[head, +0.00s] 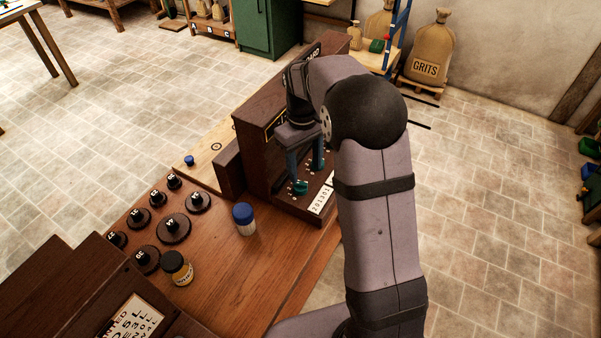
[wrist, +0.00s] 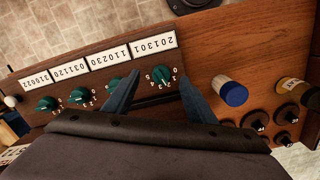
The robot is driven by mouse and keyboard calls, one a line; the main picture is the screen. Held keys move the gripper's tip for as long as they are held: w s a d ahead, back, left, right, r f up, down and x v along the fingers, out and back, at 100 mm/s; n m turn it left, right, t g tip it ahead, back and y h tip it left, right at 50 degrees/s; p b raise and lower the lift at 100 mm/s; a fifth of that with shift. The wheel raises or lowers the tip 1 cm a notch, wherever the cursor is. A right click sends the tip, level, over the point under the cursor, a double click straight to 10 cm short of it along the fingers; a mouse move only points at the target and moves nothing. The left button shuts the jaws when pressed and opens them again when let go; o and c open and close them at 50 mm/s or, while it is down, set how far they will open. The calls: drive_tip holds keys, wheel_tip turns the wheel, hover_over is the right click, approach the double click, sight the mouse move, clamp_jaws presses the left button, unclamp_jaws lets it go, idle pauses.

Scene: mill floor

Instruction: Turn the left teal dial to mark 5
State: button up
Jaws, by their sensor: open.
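The left teal dial (head: 299,187) sits at the near end of a dark wooden panel in the head view. In the wrist view, which sees the panel upside down, this dial (wrist: 165,76) is the rightmost of the row. Small white numerals stand around it; I cannot read clearly which mark it points to. My gripper (head: 305,172) is open and comes down over the dial. In the wrist view the blue fingers of my gripper (wrist: 160,84) stand apart, one on each side of the dial; I cannot tell whether they touch it.
More teal dials (wrist: 80,95) run along the panel beside numbered white plates (wrist: 155,45). A blue-capped jar (head: 245,220), an amber jar (head: 177,268) and several black knobbed weights (head: 173,228) stand on the bench (head: 235,285). A tall wooden cabinet (head: 262,125) rises behind the dials.

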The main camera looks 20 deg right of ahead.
sight(300, 183)
drive_tip(key=n, duration=0.3)
drive_tip(key=shift+w+a+f+n, duration=0.25)
drive_tip(key=shift+w+a+n, duration=0.05)
drive_tip(key=shift+a, duration=0.1)
drive_tip(key=n, duration=0.4)
drive_tip(key=shift+w+n+t, duration=0.3)
drive_tip(key=shift+f+p, duration=1.1)
drive_tip(key=shift+f, duration=2.6)
drive_tip(key=c, duration=1)
